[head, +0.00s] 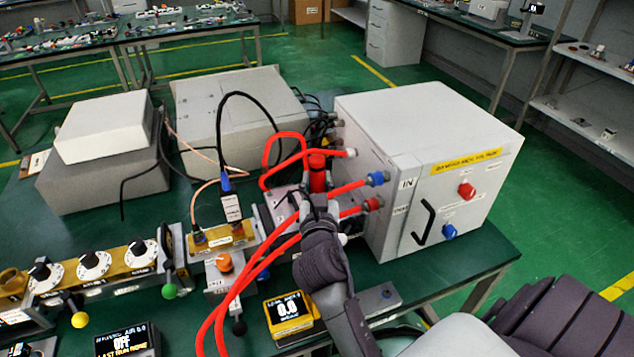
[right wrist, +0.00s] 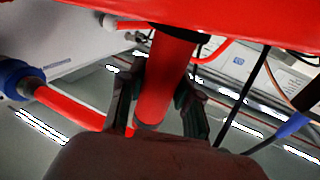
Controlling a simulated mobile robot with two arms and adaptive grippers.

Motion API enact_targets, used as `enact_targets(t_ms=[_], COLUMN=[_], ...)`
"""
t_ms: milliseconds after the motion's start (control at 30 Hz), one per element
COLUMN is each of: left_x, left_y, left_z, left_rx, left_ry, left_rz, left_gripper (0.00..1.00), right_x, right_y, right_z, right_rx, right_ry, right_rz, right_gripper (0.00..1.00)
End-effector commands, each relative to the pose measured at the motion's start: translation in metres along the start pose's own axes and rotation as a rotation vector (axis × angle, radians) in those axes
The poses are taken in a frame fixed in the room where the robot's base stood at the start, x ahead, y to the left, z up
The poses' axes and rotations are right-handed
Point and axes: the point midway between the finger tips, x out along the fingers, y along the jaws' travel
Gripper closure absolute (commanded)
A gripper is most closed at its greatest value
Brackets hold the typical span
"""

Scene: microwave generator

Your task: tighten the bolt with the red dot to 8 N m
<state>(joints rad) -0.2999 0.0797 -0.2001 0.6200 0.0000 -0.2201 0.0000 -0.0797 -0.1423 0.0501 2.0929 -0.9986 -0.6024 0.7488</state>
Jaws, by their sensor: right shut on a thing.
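My right gripper (head: 318,204) is beside the white cabinet, among red hoses. It is shut on an upright red cylinder (head: 317,172). In the right wrist view the red cylinder (right wrist: 165,78) stands between the two dark fingers, and a red surface crosses the top of that view. I cannot tell whether the cylinder is a tool or a fixed part. I cannot make out a bolt with a red dot; the area around the fingers is partly hidden by hoses and my arm. My left gripper is not in view.
The white cabinet (head: 415,135) with a yellow warning label stands right of my gripper. Thick red hoses (head: 240,285) loop in front and to the left. Dials (head: 95,264) and a brass block (head: 222,236) line the bench's left side. Grey boxes (head: 225,105) stand behind.

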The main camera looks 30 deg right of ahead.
Motion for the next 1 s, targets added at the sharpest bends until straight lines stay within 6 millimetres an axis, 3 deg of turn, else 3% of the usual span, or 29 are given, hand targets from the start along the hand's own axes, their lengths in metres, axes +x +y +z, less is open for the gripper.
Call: enact_targets(t_ms=[1000], left_x=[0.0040], left_y=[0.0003], left_z=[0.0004], left_rx=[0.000], left_ry=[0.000], left_rz=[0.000], left_gripper=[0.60], right_x=[-0.0004], right_y=[0.0000], right_z=[0.0075], right_rx=[-0.001], right_ry=[-0.009], right_rz=[0.001], right_gripper=[1.00])
